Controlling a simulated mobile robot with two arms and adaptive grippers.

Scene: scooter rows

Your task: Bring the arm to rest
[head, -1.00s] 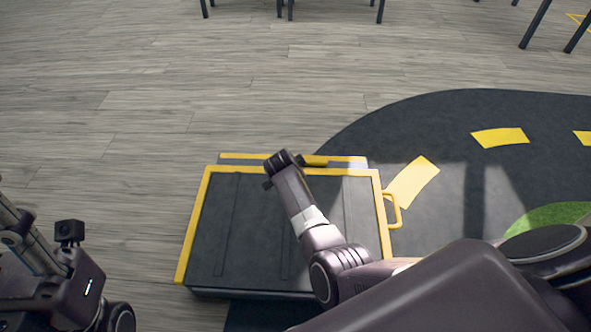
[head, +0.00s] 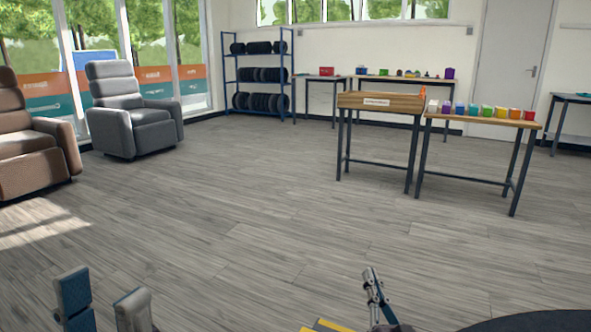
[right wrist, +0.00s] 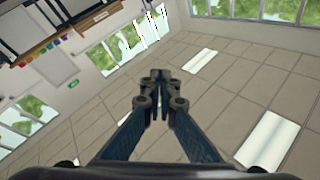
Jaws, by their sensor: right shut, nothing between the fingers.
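My right gripper (head: 372,284) shows at the bottom of the head view, right of the middle, pointing up with its fingers together and nothing between them. In the right wrist view its fingertips (right wrist: 160,88) meet in front of the ceiling. My left gripper (head: 104,292) is at the bottom left of the head view, with its two fingers apart and no object seen between them. Most of both arms is out of the picture.
A yellow-edged dark case (head: 325,326) just shows at the bottom, beside a dark mat (head: 530,322). The wooden floor (head: 250,220) ahead is clear. Tables (head: 480,119) with coloured blocks, a tyre rack (head: 261,75) and armchairs (head: 136,108) stand further off.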

